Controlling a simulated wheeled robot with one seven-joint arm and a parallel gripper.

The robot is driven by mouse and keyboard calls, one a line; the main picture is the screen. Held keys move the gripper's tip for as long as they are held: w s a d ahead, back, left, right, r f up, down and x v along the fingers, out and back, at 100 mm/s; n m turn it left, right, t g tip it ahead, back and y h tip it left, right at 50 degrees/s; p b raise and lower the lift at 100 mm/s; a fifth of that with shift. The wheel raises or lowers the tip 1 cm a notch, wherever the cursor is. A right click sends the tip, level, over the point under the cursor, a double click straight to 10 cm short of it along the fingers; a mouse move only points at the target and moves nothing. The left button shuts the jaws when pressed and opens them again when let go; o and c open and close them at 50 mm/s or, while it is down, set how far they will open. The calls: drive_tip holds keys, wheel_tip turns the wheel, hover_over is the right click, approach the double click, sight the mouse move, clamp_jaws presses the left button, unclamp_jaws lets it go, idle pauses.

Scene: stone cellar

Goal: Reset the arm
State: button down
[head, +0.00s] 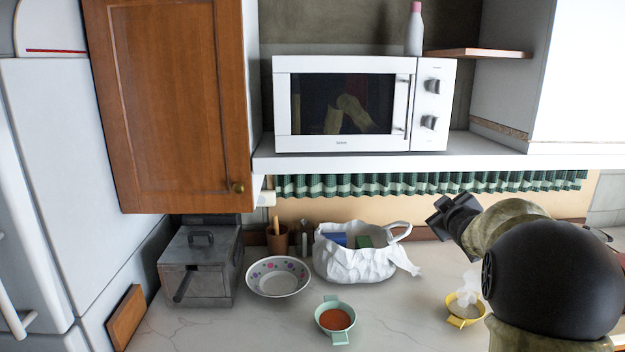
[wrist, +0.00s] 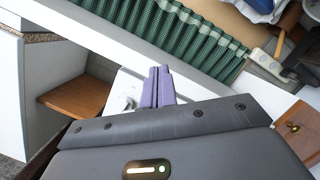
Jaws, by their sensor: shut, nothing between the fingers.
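My arm reaches in from the right side of the head view, over the counter. My gripper (head: 436,213) points left, in front of the green and white curtain strip under the microwave shelf. In the wrist view my gripper's two purple fingers (wrist: 158,86) are pressed together with nothing between them. The gripper is raised well above the counter and appears clear of the things on it.
On the counter (head: 235,330) stand a metal box (head: 203,275), a spotted bowl (head: 279,278), a white bag (head: 352,263), a green pot of red food (head: 335,318) and a steaming yellow pot (head: 465,309). A microwave (head: 345,104) sits on the shelf above.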

drive_tip(key=s+a+f+m+g, duration=0.2)
drive_tip(key=s+a+f+g, duration=0.2)
drive_tip(key=s+f, duration=0.4)
drive_tip(key=s+a+f+m+g+y, duration=0.1)
drive_tip(key=s+a+f+m+g, duration=0.2)
drive_tip(key=s, duration=1.1)
drive_tip(key=s+a+f+m+g, duration=0.2)
drive_tip(key=s+a+f+g, duration=0.4)
drive_tip(key=s+f, duration=0.5)
wheel_tip(320, 180, down, 3)
drive_tip(key=a, duration=0.2)
drive_tip(key=shift+s+a+r, duration=0.15)
drive_tip(key=shift+s+a, duration=0.2)
drive_tip(key=shift+a, duration=0.05)
drive_tip(key=shift+s, duration=0.15)
